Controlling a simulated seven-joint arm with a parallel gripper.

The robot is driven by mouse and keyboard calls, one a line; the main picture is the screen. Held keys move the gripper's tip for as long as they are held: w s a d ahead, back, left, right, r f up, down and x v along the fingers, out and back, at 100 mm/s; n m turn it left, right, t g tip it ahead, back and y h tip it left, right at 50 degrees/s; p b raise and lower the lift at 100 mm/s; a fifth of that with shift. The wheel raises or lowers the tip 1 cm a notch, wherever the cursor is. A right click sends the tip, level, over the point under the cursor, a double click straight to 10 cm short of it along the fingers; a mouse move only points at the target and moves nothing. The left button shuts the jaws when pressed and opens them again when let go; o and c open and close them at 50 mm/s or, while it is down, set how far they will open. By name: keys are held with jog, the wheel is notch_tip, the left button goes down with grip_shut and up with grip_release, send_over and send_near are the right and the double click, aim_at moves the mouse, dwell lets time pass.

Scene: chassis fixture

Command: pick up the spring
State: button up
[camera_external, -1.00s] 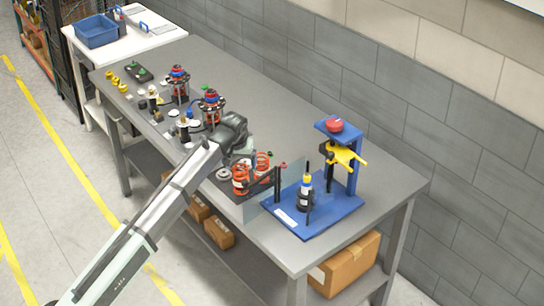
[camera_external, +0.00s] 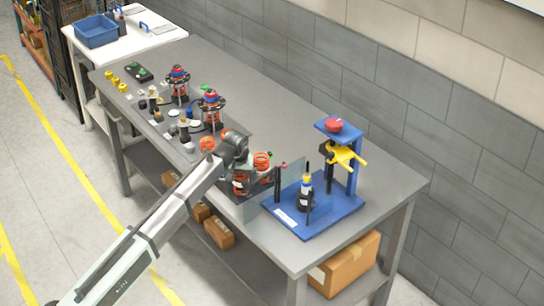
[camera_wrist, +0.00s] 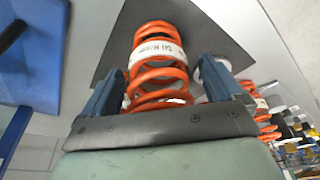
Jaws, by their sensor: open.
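An orange coil spring (camera_wrist: 158,72) with a white printed band stands on a dark mat (camera_wrist: 205,32) in the wrist view. My gripper (camera_wrist: 161,80) is open, with one blue-grey finger on each side of this spring. I cannot tell whether the fingers touch it. In the external view my gripper (camera_external: 240,172) is low over the group of orange springs and partly hides one spring (camera_external: 240,187). Another orange spring (camera_external: 262,160) stands just to the right, and one more (camera_external: 207,144) shows to the left. A second spring (camera_wrist: 264,112) shows at the right of the wrist view.
A clear upright panel (camera_external: 256,205) stands close to the right of my gripper. Beyond it is a blue press fixture (camera_external: 338,208) with a shock absorber (camera_external: 306,192). Several small parts and two assembled units (camera_external: 211,108) fill the table's left part. The table's back strip is clear.

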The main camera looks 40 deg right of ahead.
jog(key=c, duration=1.4)
jog(key=shift+o, duration=0.2)
